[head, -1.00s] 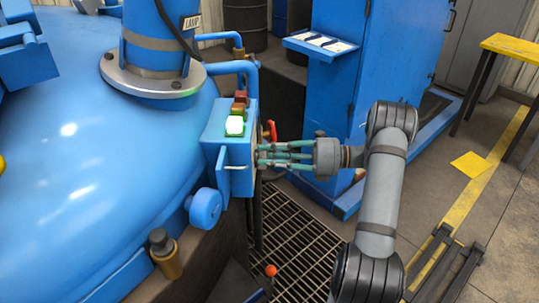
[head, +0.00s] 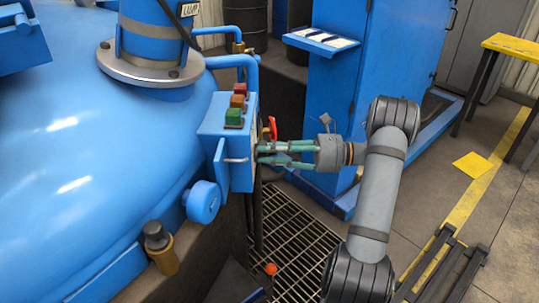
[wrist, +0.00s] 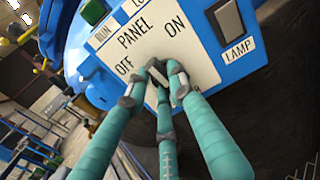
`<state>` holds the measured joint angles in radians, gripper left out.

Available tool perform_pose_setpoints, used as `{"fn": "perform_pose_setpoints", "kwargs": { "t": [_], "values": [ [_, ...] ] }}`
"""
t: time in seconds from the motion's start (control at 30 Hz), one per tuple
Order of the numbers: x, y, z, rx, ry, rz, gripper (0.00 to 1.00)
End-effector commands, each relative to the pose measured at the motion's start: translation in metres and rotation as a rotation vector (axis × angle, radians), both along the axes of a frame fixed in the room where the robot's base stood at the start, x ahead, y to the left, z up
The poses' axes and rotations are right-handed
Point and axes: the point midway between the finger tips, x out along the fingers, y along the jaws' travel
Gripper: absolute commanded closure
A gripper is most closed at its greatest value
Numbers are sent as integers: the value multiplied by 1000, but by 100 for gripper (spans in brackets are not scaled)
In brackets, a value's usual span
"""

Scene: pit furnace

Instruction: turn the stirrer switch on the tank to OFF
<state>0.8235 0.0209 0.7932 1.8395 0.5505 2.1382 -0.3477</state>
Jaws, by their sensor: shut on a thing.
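The blue control box (head: 228,135) is mounted beside the big blue tank (head: 90,150) in the head view. In the wrist view its white panel plate (wrist: 150,42) reads PANEL, with OFF at the left and ON at the upper right. My gripper (head: 262,154) reaches the box's right face from the right. In the wrist view my gripper (wrist: 158,82) has its teal fingers closed around the small stirrer switch knob (wrist: 160,75) between OFF and ON. The fingers hide most of the knob and the label below it, so its exact angle is unclear.
Green, orange and red lamps (head: 236,102) on the box top are unlit. A red handle (head: 272,127) sits just behind my fingers. A dark rocker (wrist: 228,22) labelled LAMP is close by. A blue cabinet (head: 340,110) stands behind; a floor grating (head: 295,235) lies below.

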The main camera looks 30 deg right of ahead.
Motion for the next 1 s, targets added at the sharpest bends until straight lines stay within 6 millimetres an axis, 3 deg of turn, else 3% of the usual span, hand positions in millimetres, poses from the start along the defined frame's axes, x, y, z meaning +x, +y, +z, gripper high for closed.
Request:
{"fn": "perform_pose_setpoints", "kwargs": {
  "t": [0.5,1.0],
  "values": [
    [-4,2,-8,-234,-403,0,100],
    [-5,2,-8,-346,-596,0,100]
  ]
}}
